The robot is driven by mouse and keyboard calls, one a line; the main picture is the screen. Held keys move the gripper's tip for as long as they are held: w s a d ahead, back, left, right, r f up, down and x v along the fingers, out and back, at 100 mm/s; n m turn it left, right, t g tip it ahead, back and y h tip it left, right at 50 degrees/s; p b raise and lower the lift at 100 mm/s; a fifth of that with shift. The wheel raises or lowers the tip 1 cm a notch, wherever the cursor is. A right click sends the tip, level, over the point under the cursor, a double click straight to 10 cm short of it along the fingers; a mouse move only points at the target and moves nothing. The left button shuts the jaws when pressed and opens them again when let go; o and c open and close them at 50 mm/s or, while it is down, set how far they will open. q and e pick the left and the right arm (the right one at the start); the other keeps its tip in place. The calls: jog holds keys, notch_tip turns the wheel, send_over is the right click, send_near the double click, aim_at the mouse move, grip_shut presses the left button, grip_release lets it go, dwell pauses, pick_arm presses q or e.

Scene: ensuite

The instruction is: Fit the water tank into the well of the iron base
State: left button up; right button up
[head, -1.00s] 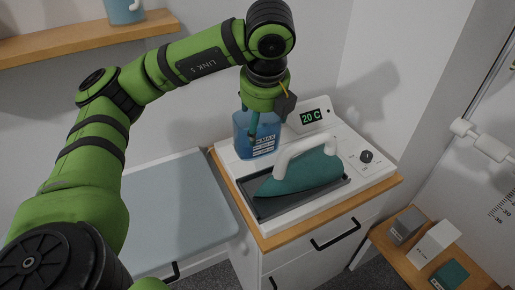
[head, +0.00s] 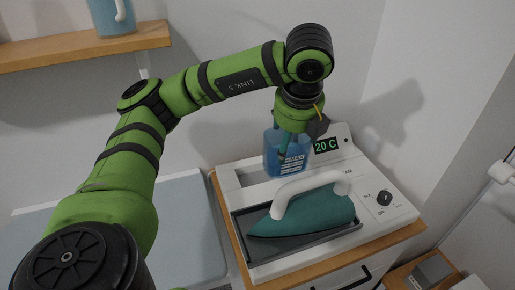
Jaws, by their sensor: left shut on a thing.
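The blue water tank (head: 271,155) is upright, with a white label on its front. My left gripper (head: 288,143) is shut on it from above. The tank is at the back left of the white iron base (head: 400,211), behind the iron and left of the display. The teal iron (head: 315,215) with a white handle rests on the base's dark tray. My right gripper is not in view.
The base stands on a wooden-topped cabinet (head: 237,244). Its display (head: 327,145) reads 20 C, and a black knob (head: 384,198) is at its right. A wall shelf (head: 70,53) holds a blue mug (head: 108,16). Grey boxes (head: 432,271) sit at lower right.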

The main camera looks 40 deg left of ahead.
aim_at(299, 143)
pick_arm(q)
notch_tip(299, 143, down, 3)
jog(key=shift+s+b, duration=0.15)
jog(key=shift+b, duration=0.65)
jog(key=shift+f, duration=0.3)
jog(key=shift+w+f+b, duration=0.15)
jog(key=shift+w+b, duration=0.2)
jog(key=w, duration=0.3)
jog(key=shift+b, duration=0.4)
jog(key=shift+w+a, duration=0.15)
jog(key=shift+w, duration=0.05)
jog(key=shift+g+h, duration=0.3)
jog(key=a+f, duration=0.3)
jog(key=s+a+f, duration=0.1)
jog(key=a+f, duration=0.2)
jog(key=a, duration=0.1)
jog(key=a+f, duration=0.4)
jog(key=shift+s+a+p, duration=0.15)
jog(key=shift+s+p, duration=0.15)
jog(key=shift+s, duration=0.05)
jog(key=shift+f, duration=0.25)
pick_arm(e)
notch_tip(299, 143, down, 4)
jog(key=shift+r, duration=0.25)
